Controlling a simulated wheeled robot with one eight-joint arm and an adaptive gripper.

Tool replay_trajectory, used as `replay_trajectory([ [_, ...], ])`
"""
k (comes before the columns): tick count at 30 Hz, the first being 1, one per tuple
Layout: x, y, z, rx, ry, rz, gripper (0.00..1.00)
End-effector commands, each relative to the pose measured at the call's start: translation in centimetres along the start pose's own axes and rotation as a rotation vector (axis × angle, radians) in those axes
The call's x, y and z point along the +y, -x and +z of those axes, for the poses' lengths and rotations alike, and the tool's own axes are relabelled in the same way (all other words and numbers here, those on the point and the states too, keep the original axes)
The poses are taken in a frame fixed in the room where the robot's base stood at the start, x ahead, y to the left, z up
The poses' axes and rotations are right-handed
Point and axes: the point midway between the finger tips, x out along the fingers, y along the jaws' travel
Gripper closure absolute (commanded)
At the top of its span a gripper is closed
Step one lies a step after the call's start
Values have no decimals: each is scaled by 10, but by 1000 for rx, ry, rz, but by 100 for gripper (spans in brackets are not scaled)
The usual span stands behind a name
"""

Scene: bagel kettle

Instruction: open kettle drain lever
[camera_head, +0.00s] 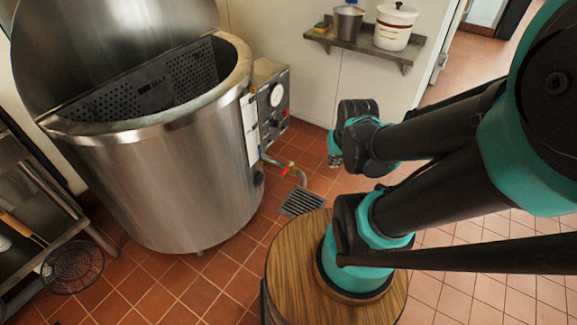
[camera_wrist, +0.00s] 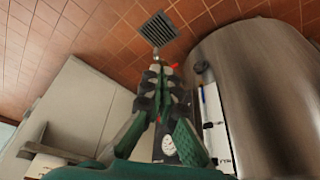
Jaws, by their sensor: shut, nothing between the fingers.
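The large steel kettle (camera_head: 190,170) stands at the left of the head view with its lid raised; its side also shows in the wrist view (camera_wrist: 265,85). A drain pipe comes out low on its right side, with a small red lever (camera_head: 287,169) on it. My gripper (camera_head: 335,161) is to the right of the lever and apart from it in the head view. In the wrist view my gripper (camera_wrist: 158,72) is shut and empty, and hides most of the valve. A bit of red (camera_wrist: 174,66) shows just beside its fingertips. The lever's exact angle is hard to tell.
A control box with a dial (camera_head: 275,97) is fixed to the kettle's right side. A floor drain grate (camera_head: 302,202) lies below the pipe. A wall shelf (camera_head: 365,44) holds a pot and a white crock.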

Motion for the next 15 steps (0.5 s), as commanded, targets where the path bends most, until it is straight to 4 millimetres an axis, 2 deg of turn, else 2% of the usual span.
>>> replay_trajectory([
  [9,-1,0,-6,-1,9,-3,100],
  [11,-2,-1,-15,-3,20,-7,100],
  [15,-8,-7,-52,-11,72,-24,100],
])
